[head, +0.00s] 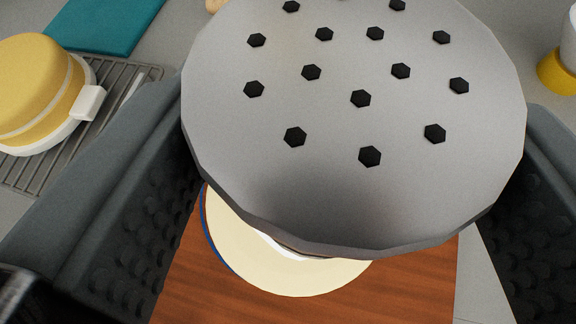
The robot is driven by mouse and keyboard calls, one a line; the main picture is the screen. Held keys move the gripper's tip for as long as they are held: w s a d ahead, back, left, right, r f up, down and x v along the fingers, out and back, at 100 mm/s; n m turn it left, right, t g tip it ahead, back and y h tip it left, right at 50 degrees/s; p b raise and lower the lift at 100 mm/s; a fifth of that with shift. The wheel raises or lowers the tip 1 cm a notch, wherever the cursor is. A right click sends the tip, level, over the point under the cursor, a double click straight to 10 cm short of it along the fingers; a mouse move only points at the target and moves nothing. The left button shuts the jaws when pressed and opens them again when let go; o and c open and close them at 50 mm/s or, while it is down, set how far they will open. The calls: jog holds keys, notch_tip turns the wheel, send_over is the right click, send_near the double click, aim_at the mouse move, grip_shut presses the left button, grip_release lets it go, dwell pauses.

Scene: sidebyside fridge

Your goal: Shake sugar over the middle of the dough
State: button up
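The sugar shaker (355,200) fills the middle of the head view, its grey, many-sided lid with several black holes facing me. My gripper (352,115) has one dark, studded finger on each side of the shaker and is shut on it. The lid hides where the fingers press. The dough (295,280) is a pale round disc beyond the shaker, seen below the lid's lower edge. Most of it, including its middle, is hidden by the lid. A blue rim shows along its left edge. No falling sugar is visible.
The dough lies over a brown wooden board (400,290). At left, a yellow and white round container (40,85) stands on a wire rack (115,100). A teal cloth or mat (105,22) lies behind. A white and yellow object (558,70) stands at upper right.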

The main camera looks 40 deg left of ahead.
jog(key=shift+r, duration=3.05)
